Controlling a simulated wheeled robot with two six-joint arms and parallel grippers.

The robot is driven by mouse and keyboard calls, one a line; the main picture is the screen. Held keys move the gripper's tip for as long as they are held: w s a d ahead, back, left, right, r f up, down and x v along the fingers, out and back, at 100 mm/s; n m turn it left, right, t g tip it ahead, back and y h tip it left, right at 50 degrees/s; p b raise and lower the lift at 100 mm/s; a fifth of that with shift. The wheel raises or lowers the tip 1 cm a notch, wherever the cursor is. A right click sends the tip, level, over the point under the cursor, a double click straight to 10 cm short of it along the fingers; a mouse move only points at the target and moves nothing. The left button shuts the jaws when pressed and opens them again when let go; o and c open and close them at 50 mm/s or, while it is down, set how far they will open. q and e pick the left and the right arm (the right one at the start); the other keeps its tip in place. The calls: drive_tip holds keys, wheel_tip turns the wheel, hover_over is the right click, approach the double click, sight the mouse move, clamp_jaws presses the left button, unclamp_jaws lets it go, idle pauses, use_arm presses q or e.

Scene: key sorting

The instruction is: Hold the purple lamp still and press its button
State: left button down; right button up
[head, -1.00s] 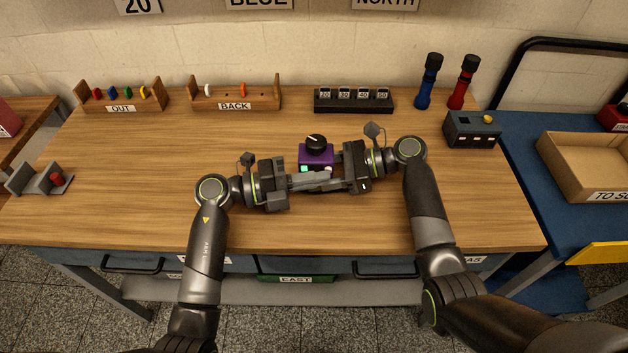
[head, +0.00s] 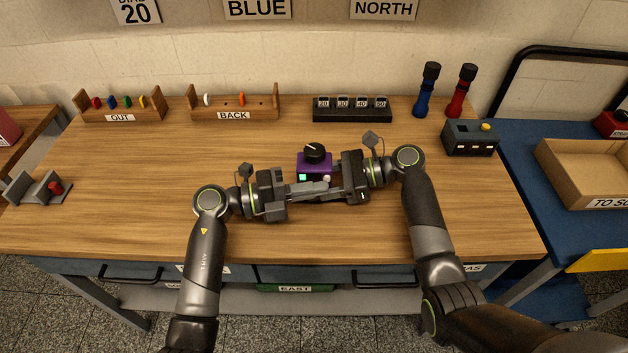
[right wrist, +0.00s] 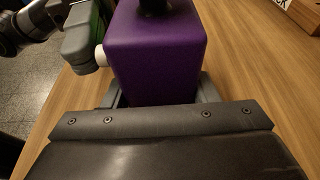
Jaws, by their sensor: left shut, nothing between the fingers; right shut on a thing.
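The purple lamp (head: 309,163) stands on the wooden table in front of me, with a black knob (head: 314,152) on top. A bright green square (head: 302,177) and a pale round button (head: 327,179) show on its near face. My right gripper (right wrist: 158,92) is shut on the lamp, one finger on each side of its lower part. My left gripper (head: 326,187) is shut and empty, its tips just in front of the button. In the right wrist view the white button (right wrist: 100,55) lies between those tips and the purple lamp (right wrist: 158,55); whether they touch is unclear.
Behind stand the OUT rack (head: 122,115), the BACK rack (head: 220,115) and a black block with number tiles (head: 352,115). Blue and red torches (head: 425,95) and a grey box (head: 470,140) stand at the right.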

use_arm(q)
drive_tip(key=shift+s, duration=1)
drive_tip(key=v, duration=1)
drive_tip(key=shift+r, duration=0.15)
use_arm(e)
drive_tip(key=o, duration=0.8)
drive_tip(key=shift+o, duration=0.2)
drive_tip(key=shift+d, duration=0.1)
